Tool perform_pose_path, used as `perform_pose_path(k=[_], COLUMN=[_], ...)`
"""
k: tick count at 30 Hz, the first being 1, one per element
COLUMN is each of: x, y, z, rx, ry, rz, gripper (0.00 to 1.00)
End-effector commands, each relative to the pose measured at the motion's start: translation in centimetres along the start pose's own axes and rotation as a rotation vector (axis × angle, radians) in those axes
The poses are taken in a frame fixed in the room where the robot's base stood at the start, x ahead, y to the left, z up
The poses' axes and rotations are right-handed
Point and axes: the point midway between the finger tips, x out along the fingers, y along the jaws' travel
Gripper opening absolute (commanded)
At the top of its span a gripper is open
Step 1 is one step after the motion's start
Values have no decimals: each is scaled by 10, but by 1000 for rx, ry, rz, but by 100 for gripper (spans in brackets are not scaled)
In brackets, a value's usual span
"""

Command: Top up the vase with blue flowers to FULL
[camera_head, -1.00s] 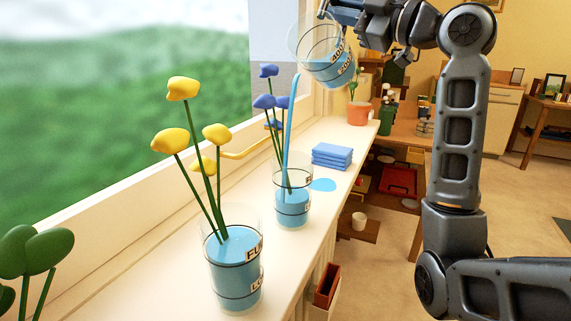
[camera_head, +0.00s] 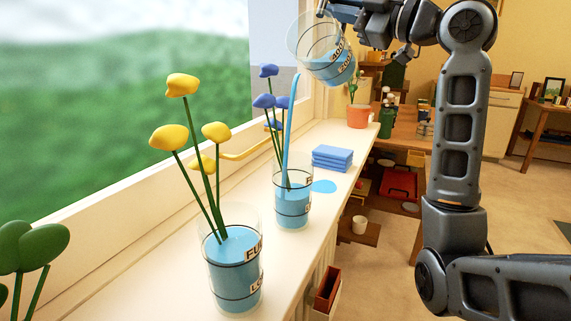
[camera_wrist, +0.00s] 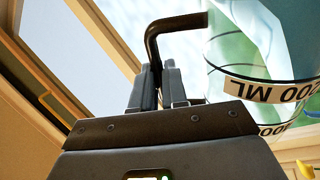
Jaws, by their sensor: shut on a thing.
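The glass vase with blue flowers (camera_head: 292,211) stands upright on the sill, with blue water near its upper marked line. Its blue blooms (camera_head: 264,101) rise on thin stems. My gripper (camera_head: 338,12) is shut on the handle of a clear measuring jug (camera_head: 325,50), tilted above and right of the vase. Blue water remains in the jug. In the wrist view the fingers (camera_wrist: 158,85) close on the dark handle (camera_wrist: 174,24), beside the jug wall (camera_wrist: 262,60) marked 200 ML.
A vase with yellow flowers (camera_head: 234,275) stands nearer on the windowsill (camera_head: 170,262). A blue puddle (camera_head: 324,187) lies right of the blue-flower vase, by a folded blue cloth (camera_head: 332,157). A terracotta pot (camera_head: 358,116) stands farther back. A green plant (camera_head: 30,248) is at lower left.

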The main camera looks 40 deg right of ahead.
Motion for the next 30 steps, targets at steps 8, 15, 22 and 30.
perform_pose_path(k=[8,15,22,30], x=[0,0,0,0], y=[1,2,2,3], z=[-3,-4,-6,-6], rx=[-20,-20,-39,-40], ry=[6,6,10,10], rz=[2,2,3,2], gripper=[0,0,0,0])
